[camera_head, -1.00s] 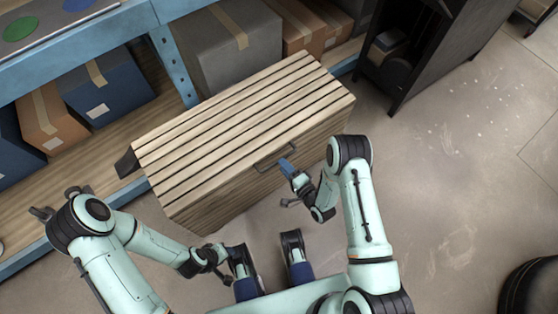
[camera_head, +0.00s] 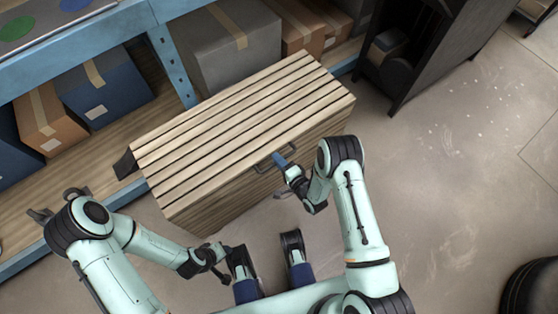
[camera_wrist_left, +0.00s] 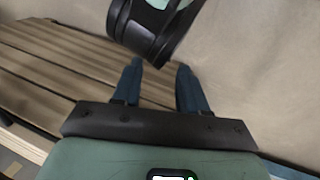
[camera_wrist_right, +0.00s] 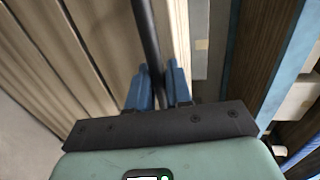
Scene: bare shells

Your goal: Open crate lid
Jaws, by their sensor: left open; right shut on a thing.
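The wooden crate (camera_head: 225,185) stands on the floor in front of the shelf. Its slatted lid (camera_head: 240,115) lies flat and closed on top. A dark bar handle (camera_head: 262,168) is on the lid's front edge. My right gripper (camera_head: 281,161) is at the handle's right part. In the right wrist view, its blue fingers (camera_wrist_right: 158,90) are shut around the dark handle bar (camera_wrist_right: 147,35). My left gripper (camera_wrist_left: 156,85) is open and empty, low in front of the crate, with its fingers apart. In the head view the left fingertips are hard to make out.
A blue-framed shelf (camera_head: 175,65) with a grey box (camera_head: 235,50), blue box (camera_head: 108,88) and brown boxes stands behind the crate. A dark cabinet (camera_head: 425,50) stands at the back right. The floor (camera_head: 450,180) at the right is open.

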